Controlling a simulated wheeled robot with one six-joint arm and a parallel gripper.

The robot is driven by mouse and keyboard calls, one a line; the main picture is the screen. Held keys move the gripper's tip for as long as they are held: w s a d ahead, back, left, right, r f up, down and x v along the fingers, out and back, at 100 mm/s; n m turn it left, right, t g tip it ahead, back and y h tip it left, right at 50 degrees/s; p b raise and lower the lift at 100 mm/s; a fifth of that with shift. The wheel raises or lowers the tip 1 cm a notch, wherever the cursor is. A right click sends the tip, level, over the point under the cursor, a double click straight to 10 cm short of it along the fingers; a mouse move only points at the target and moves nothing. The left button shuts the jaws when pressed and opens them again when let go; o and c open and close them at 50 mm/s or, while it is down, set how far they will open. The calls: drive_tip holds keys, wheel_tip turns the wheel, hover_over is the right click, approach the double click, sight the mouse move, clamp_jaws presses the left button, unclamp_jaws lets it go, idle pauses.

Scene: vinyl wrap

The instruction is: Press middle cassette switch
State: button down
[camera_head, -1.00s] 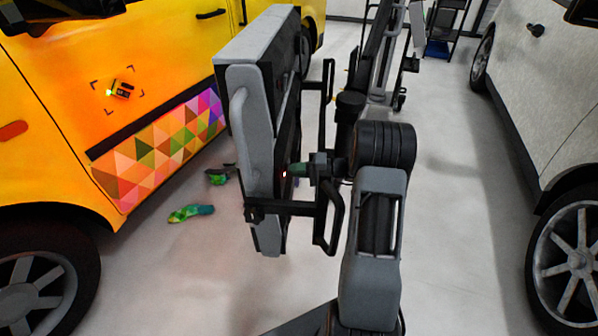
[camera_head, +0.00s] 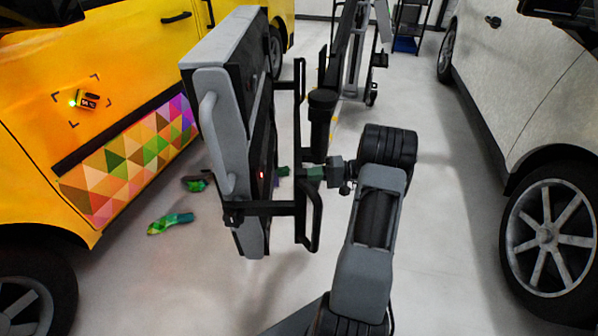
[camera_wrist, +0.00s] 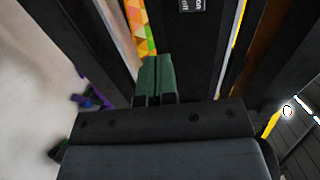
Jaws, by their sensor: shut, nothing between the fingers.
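The cassette unit (camera_head: 213,118), a tall grey and black panel with a grey handle, stands upright in the head view, left of my arm. A small red light (camera_head: 262,174) shows on its dark side facing my arm. My gripper (camera_head: 280,171) has green fingers and is shut and empty. It reaches past the black frame post, with its tips just right of the red light; I cannot tell if they touch. No switch is clearly visible.
A black tubular frame (camera_head: 300,130) surrounds the unit's right side, close to my gripper. A yellow van (camera_head: 60,60) with a colored triangle pattern stands left, a silver car (camera_head: 510,80) right. Crumpled colored wrap pieces (camera_head: 170,223) lie on the floor. The floor between the vehicles is partly open.

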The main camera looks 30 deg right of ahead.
drive_tip(key=shift+s+d+f, duration=0.15)
drive_tip(key=shift+s+d, duration=0.2)
drive_tip(key=shift+d, duration=0.25)
drive_tip(key=s+a+r+n+g+h+p, duration=0.2)
drive_tip(key=s+a+r+g+h+p, duration=0.15)
drive_tip(key=a+r+p, duration=0.55)
drive_tip(key=s+a+r+n+g+h+p, duration=0.1)
drive_tip(key=s+a+r+g+h+p, duration=0.1)
drive_tip(key=a+r+g+p, duration=0.65)
drive_tip(key=s+a+r+n+t+h+p, duration=0.1)
drive_tip(key=s+a+r+t+h+p, duration=0.1)
drive_tip(key=r, duration=0.8)
drive_tip(key=s+a+r+n+t+h+p, duration=0.2)
drive_tip(key=s+r+t+h+p, duration=0.3)
drive_tip(key=r, duration=0.5)
drive_tip(key=s+h+p, duration=0.2)
drive_tip(key=s+p, duration=0.1)
drive_tip(key=shift+s+r, duration=0.2)
drive_tip(key=shift+s, duration=0.15)
